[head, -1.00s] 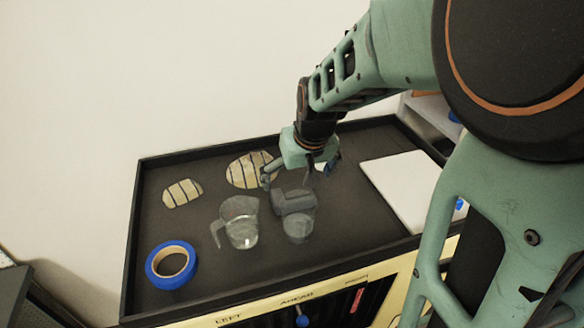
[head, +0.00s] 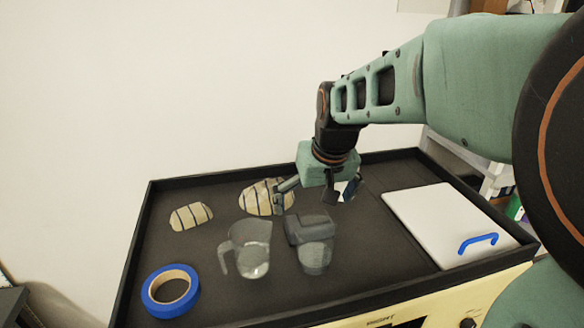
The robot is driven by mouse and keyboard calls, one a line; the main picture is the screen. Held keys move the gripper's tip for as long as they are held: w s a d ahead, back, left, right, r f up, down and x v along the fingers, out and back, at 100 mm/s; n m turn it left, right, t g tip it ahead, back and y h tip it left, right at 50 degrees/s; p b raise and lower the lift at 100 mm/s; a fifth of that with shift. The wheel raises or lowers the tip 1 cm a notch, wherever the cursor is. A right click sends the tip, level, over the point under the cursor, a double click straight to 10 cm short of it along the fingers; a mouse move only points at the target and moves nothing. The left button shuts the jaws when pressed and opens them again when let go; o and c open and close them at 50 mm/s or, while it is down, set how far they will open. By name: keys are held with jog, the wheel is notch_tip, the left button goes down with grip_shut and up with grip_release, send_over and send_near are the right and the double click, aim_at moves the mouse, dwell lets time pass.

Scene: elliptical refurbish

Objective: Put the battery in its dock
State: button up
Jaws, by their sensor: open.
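No thing in the head view is plainly a battery or a dock. A dark grey block-shaped item with a clear, cup-like lower part (head: 316,255) stands near the middle of the black-rimmed tabletop. I cannot tell whether it is one piece or two, or whether it is the battery or its dock. My gripper (head: 306,203) is open with its fingers spread, pointing down just behind and above this item. Nothing shows between the fingers. Whether a finger touches the item is unclear.
A clear jug (head: 250,250) stands close left of the grey item. Two striped oval pieces (head: 190,216) (head: 264,196) lie behind. A blue tape roll (head: 170,291) is front left. A white panel with a blue handle (head: 440,222) lies right. A raised black rim (head: 210,178) edges the top.

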jog(key=b+x, duration=0.2)
jog(key=x, duration=0.2)
jog(key=b+x, duration=0.2)
jog(key=x, duration=0.2)
jog(key=shift+w+d+f+b, duration=0.1)
jog(key=shift+d+f+b, duration=0.1)
jog(key=shift+f+b, duration=0.15)
jog(key=shift+w+a+f, duration=0.1)
jog(key=shift+w+f, duration=0.2)
jog(key=shift+f, duration=0.1)
jog(key=shift+r, duration=0.1)
jog(key=c, duration=1.3)
